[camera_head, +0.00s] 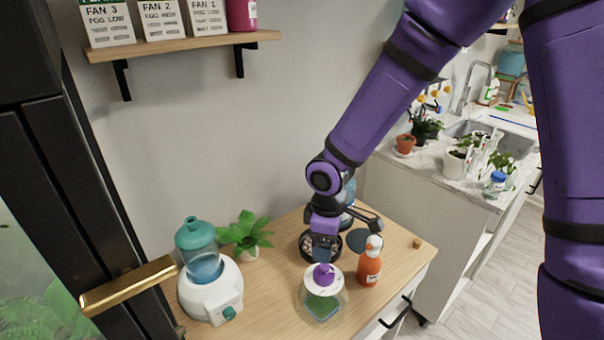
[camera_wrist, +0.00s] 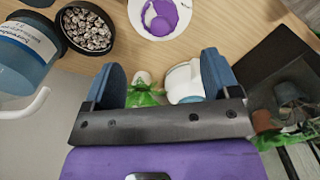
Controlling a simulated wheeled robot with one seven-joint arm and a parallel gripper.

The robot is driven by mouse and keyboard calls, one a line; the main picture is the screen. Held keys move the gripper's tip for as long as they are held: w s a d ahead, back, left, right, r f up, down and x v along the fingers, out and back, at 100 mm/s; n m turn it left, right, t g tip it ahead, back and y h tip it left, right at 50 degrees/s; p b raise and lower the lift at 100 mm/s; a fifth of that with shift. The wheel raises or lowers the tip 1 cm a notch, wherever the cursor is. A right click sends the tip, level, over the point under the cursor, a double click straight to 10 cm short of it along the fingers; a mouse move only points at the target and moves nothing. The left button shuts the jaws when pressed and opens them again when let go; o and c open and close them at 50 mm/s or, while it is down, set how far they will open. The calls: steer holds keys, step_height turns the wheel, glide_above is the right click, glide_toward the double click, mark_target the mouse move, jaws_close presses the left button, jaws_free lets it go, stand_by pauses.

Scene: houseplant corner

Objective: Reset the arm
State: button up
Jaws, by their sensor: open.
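My purple arm reaches down from the upper right over a wooden cabinet top (camera_head: 262,270). My gripper (camera_head: 322,254) is over the cabinet top, just behind a jar (camera_head: 322,306) with green contents and a white lid with a purple knob. In the wrist view, my gripper (camera_wrist: 162,76) has its two blue fingers wide apart with nothing held. Between them, farther off, show a green plant (camera_wrist: 146,92) and a white humidifier base (camera_wrist: 184,82). The lid with its purple knob (camera_wrist: 160,18) shows beyond the fingertips.
A dark bowl of pebbles (camera_wrist: 88,28) and a labelled blue bottle (camera_wrist: 22,52) are close by. An orange spray bottle (camera_head: 370,266) stands right of the jar. The humidifier (camera_head: 210,290) and potted plant (camera_head: 246,234) stand left. A wall shelf (camera_head: 180,47) is above.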

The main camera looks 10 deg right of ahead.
steer(key=s+d+r+m+t+h, duration=0.1)
steer(key=s+d+r+m, duration=0.15)
steer(key=d+r, duration=0.5)
steer(key=s+d+r+m+t, duration=0.15)
steer(key=d+r+m, duration=0.3)
steer(key=r, duration=0.55)
steer(key=s+d+r+m+t, duration=0.1)
steer(key=s+d+r+m, duration=0.2)
steer(key=s, duration=0.4)
steer(key=s+d+r+m+t+y, duration=0.1)
steer(key=s+d+r+m, duration=0.2)
steer(key=s+r, duration=0.4)
steer(key=shift+s+d+r+m+t, duration=0.25)
steer(key=shift+d+r+m+t, duration=0.15)
steer(key=shift+d+r, duration=0.4)
steer(key=shift+d+f, duration=0.1)
